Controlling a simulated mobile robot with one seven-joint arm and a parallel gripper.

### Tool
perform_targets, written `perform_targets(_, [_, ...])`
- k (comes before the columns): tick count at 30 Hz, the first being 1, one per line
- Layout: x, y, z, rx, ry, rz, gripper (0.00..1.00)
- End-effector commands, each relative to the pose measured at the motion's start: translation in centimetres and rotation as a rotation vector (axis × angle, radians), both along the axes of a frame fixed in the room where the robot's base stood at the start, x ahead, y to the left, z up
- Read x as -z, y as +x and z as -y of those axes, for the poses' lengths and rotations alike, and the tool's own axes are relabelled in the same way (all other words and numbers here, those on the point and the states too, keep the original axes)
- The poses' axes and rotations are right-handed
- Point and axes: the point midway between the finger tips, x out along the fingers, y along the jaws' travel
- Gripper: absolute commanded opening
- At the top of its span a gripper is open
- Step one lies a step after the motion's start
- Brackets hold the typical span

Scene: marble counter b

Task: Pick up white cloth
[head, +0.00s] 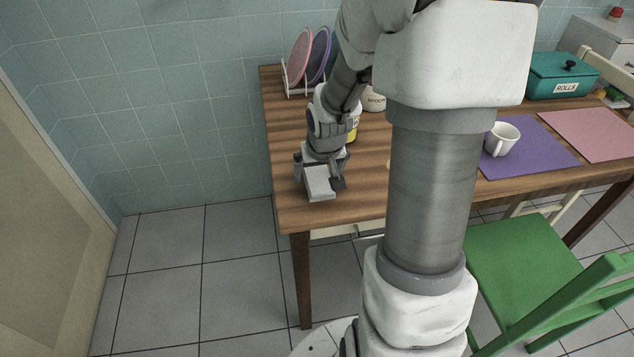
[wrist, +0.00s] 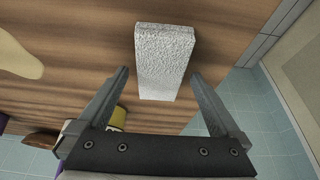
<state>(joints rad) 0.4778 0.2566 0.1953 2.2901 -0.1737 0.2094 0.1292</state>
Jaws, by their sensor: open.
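The white cloth (wrist: 164,58) is a rough-textured, folded, block-like slab on the brown wooden table (wrist: 95,45). It also shows in the head view (head: 320,187), near the table's front left corner. My gripper (wrist: 160,73) is open, with one finger on either side of the cloth's near part in the wrist view. Gaps show between both fingers and the cloth there, and the cloth reaches beyond the fingertips. In the head view my gripper (head: 319,174) points down over the cloth and hides its back part.
A rack of plates (head: 302,60) stands at the table's back left. A yellow-labelled container (head: 353,128) is just behind my gripper. A white mug (head: 501,138) sits on a purple mat (head: 545,150) to the right. A green chair (head: 525,258) stands at the front right.

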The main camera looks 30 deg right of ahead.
Motion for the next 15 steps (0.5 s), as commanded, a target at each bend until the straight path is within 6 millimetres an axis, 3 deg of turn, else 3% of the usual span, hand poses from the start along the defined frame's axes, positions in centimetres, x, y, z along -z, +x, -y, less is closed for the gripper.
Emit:
perform_targets(2, [1.04,0.29,0.05,-0.002,0.0,-0.002,1.0])
perform_targets(9, [0.94,0.37,0.09,-0.001,0.0,0.0,0.98])
perform_targets(15, [0.93,0.36,0.09,-0.001,0.0,0.0,0.62])
